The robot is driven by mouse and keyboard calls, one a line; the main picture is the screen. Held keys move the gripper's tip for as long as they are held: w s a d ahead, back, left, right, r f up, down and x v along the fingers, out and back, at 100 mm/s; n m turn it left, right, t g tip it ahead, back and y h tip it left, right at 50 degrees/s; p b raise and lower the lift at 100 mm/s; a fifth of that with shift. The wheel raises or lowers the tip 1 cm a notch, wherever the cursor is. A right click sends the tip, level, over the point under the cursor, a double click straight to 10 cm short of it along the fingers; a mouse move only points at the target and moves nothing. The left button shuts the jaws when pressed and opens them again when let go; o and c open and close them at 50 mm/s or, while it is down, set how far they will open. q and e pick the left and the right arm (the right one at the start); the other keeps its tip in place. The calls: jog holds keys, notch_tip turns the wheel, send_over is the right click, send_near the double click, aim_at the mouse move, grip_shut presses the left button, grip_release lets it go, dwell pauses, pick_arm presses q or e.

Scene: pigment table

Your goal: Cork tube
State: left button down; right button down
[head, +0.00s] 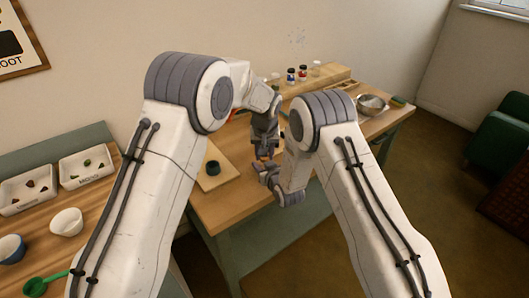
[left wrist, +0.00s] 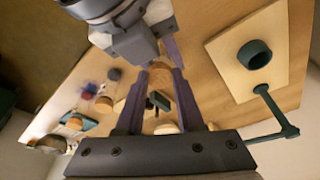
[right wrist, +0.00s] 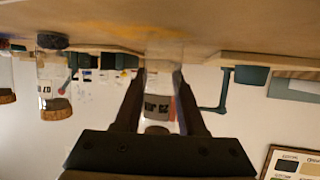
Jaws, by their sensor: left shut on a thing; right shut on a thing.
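My left gripper (head: 265,152) points down over the table's front part, close to my right gripper (head: 266,170), which reaches in from the right. In the left wrist view, my left gripper (left wrist: 163,68) is shut on a small orange-brown piece, apparently the cork (left wrist: 159,76), with the right gripper just beyond it. In the right wrist view, my right gripper (right wrist: 161,78) is shut on a clear glass tube (right wrist: 163,52) with a printed label. A brown round piece shows at the tube's lower picture end. I cannot tell whether the held cork touches the tube.
A pale board with a dark green ring (head: 213,168) lies left of the grippers. Several corked jars (head: 291,75) stand at the back, and a metal bowl (head: 371,104) stands at the right. White trays (head: 86,164), cups and a green scoop (head: 42,285) lie on the left table.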

pick_arm(q)
jog(key=shift+s+f, duration=0.1)
jog(key=shift+f, duration=0.8)
dwell(0.8)
jog(key=shift+r, duration=0.35)
jog(key=shift+f, duration=0.5)
dwell(2.1)
jog(key=shift+r, duration=0.35)
jog(key=shift+s, duration=0.1)
dwell(0.3)
jog(key=shift+r, duration=0.5)
dwell(0.3)
